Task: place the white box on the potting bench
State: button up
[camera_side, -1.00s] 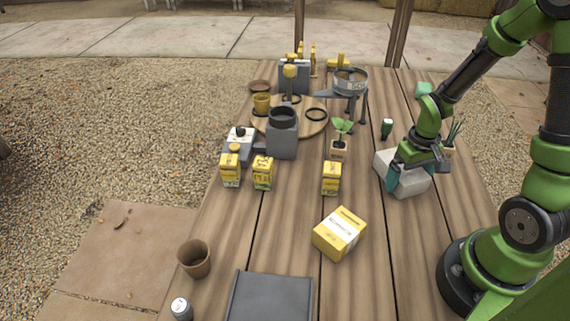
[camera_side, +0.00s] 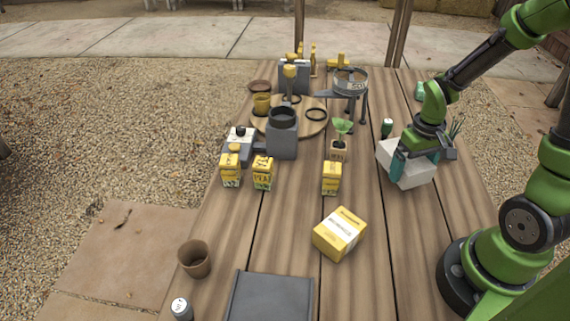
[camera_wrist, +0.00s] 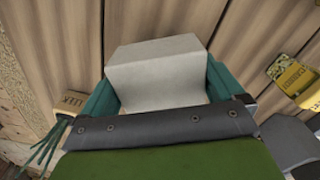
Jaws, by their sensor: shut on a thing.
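The white box (camera_side: 406,171) is at the right side of the wooden potting bench (camera_side: 285,222). My gripper (camera_side: 414,160) is over it, with its teal fingers shut on opposite sides of the box. In the wrist view the white box (camera_wrist: 160,72) sits between the two fingers of my gripper (camera_wrist: 160,88), above the bench planks (camera_wrist: 60,50). The box seems slightly above the bench, but the gap under it is hard to see. The gripper body hides part of its top.
A larger yellow box (camera_side: 340,234) stands front-middle, with small yellow cartons (camera_side: 331,178) behind it. A seedling pot (camera_side: 339,150) and dark green bottle (camera_side: 386,129) are left of the gripper. A grey tray (camera_side: 270,300) lies in front. Bare planks lie ahead of the white box.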

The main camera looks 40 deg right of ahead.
notch_tip(320, 180, up, 18)
jog(key=g, duration=0.1)
jog(key=w+a+m+y, duration=0.65)
jog(key=w+m, duration=0.25)
jog(key=m, duration=0.3)
jog(key=w+d+r+m+t+y, duration=0.2)
jog(key=w+d+m+t, duration=0.5)
jog(key=d+m+t, duration=0.4)
jog(key=s+d+f+m+t+h, duration=0.1)
jog(key=d+m+t+h, duration=0.2)
jog(key=d+m+h, duration=0.5)
jog(key=s+d+f+m+t+h, duration=0.1)
jog(key=s+d+m+t+h, duration=0.15)
jog(key=d+m+h, duration=0.55)
notch_tip(320, 180, down, 15)
jog(key=d+n+t, duration=0.1)
jog(key=d+n, duration=0.1)
jog(key=shift+w+d, duration=0.3)
jog(key=shift+d, duration=0.05)
